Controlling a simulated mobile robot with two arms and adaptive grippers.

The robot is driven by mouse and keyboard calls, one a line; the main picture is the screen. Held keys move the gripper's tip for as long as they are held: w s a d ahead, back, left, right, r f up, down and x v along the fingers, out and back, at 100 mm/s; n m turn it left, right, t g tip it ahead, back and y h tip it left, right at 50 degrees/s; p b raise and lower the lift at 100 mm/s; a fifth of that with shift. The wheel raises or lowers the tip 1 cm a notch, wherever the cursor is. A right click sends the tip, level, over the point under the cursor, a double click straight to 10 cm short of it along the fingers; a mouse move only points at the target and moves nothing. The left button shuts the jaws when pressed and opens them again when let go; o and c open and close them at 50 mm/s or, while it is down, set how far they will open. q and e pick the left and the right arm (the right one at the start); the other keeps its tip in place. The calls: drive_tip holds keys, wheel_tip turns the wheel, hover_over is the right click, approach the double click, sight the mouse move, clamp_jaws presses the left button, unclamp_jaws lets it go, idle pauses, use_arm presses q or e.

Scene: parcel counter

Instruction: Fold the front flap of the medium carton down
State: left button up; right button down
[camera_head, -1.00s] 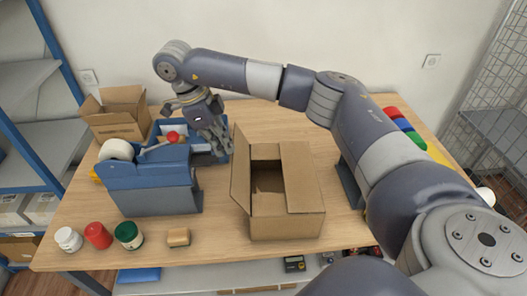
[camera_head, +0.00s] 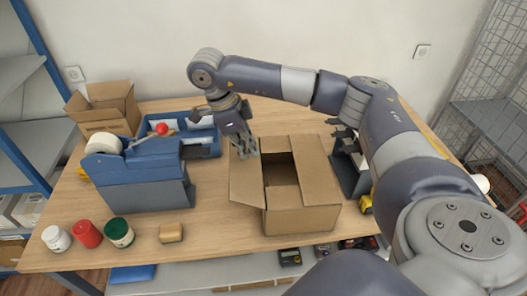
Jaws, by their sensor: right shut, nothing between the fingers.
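The medium carton (camera_head: 302,221) stands near the table's front middle, its top partly open. A wide flap (camera_head: 315,170) lies flat over its right side. A short strip of cardboard (camera_head: 274,144) lies flat along the back. No flap hangs over the front wall. My right gripper (camera_head: 246,150) is shut and empty, fingers pointing down at the upper end of the left-side flap, very close to it; I cannot tell whether they touch. My left gripper is not in view.
A blue tape dispenser (camera_head: 140,188) stands left of the carton, with a blue tray (camera_head: 200,143) behind it. Several jars and a tan block (camera_head: 171,233) line the front left. A small open carton (camera_head: 103,110) is at the back left. A dark stand (camera_head: 350,175) is close on the right.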

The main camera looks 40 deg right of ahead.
drive_tip(key=d+f+b, duration=0.1)
drive_tip(key=s+d+f, duration=0.1)
drive_tip(key=s+d+f+b, duration=0.1)
drive_tip(key=shift+d+f+b, duration=0.1)
drive_tip(key=shift+f+b, duration=0.25)
drive_tip(key=shift+s+d+f+b, duration=0.1)
drive_tip(key=shift+d+f+b, duration=0.05)
drive_tip(key=shift+f+b, duration=0.45)
drive_tip(key=shift+f, duration=0.1)
drive_tip(key=shift+f, duration=0.15)
wheel_tip(320, 180, up, 9)
drive_tip(key=p, duration=0.6)
drive_tip(key=shift+p, duration=0.4)
